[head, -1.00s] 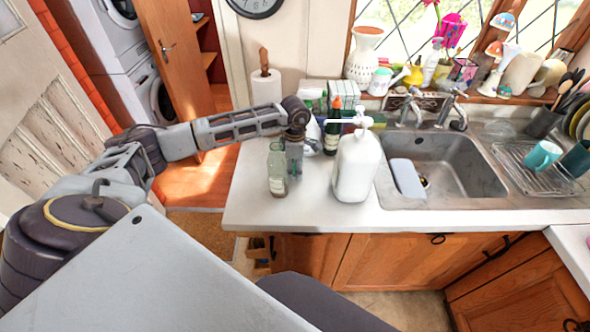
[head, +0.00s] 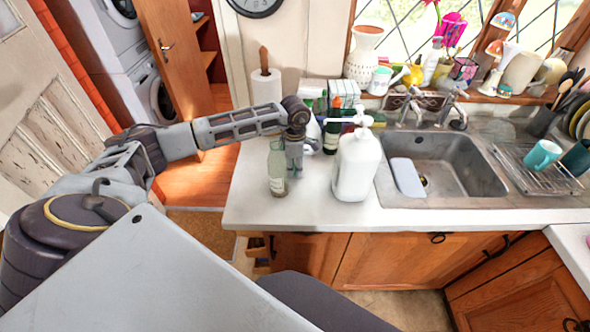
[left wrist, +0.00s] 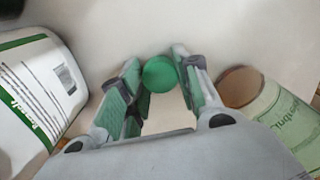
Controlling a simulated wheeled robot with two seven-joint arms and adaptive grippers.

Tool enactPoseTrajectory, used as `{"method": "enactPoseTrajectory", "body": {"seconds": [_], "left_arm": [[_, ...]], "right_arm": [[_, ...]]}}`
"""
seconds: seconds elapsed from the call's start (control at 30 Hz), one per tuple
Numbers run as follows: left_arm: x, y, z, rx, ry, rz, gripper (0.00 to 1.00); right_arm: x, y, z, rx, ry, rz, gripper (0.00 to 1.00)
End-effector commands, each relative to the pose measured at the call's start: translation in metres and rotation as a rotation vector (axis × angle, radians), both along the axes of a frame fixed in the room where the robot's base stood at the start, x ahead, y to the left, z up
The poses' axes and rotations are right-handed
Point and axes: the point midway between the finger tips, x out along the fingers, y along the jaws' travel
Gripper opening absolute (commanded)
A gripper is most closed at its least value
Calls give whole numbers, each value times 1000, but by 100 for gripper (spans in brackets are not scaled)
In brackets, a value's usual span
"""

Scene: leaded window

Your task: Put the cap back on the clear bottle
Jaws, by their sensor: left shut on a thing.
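The clear bottle (head: 277,172) stands upright and uncapped on the counter, with a pale label. The green round cap (left wrist: 160,74) is between the fingertips of my left gripper (left wrist: 161,82). In the head view my left gripper (head: 294,166) points down just right of the clear bottle, low over the counter. It is shut on the cap, which the head view does not clearly show. The cap is apart from the bottle's mouth. My right gripper is not in view.
A white pump bottle (head: 356,168) stands close right of my left gripper. Dark bottles (head: 332,130) stand behind it. The sink (head: 440,165) is further right. The counter (head: 305,212) in front is clear.

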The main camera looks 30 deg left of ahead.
Motion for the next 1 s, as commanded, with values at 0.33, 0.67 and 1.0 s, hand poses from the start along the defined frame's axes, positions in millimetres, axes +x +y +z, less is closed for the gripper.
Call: {"method": "enactPoseTrajectory", "body": {"seconds": [0.33,0.67,1.0], "left_arm": [[1,0,10,0,-1,1,26],[1,0,52,1,-4,0,26],[1,0,93,0,-1,0,26]], "right_arm": [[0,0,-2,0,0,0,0],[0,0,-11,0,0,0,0],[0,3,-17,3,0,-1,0]]}}
